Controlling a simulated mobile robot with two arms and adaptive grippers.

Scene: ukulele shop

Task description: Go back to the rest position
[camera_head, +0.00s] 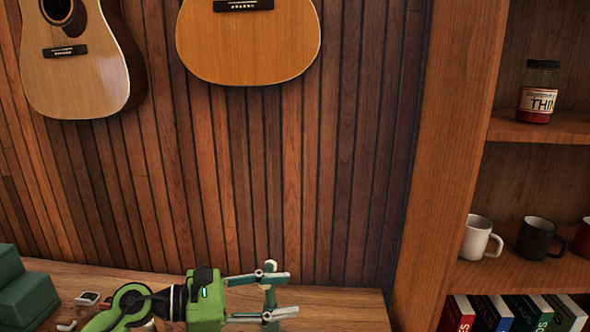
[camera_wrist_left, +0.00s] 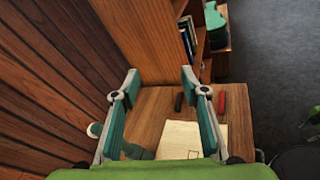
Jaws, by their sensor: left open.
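My left gripper (camera_head: 284,296) is low in the head view, over the wooden table (camera_head: 345,312). Its green arm comes in from the bottom left, and its fingers point right, spread apart. In the left wrist view the open fingers (camera_wrist_left: 157,80) show teal inner pads with a clear gap between them. A small teal thing (camera_head: 270,270) shows upright by the fingertips in the head view; I cannot tell whether it touches them. My right gripper is not in view.
The table holds a pale sheet (camera_wrist_left: 180,140), a dark stick (camera_wrist_left: 178,102) and a red stick (camera_wrist_left: 222,103). Teal boxes (camera_head: 24,295) stand left. Shelves with mugs (camera_head: 480,238), a jar (camera_head: 538,92) and books (camera_head: 493,314) stand right. Guitars (camera_head: 250,50) hang on the slatted wall.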

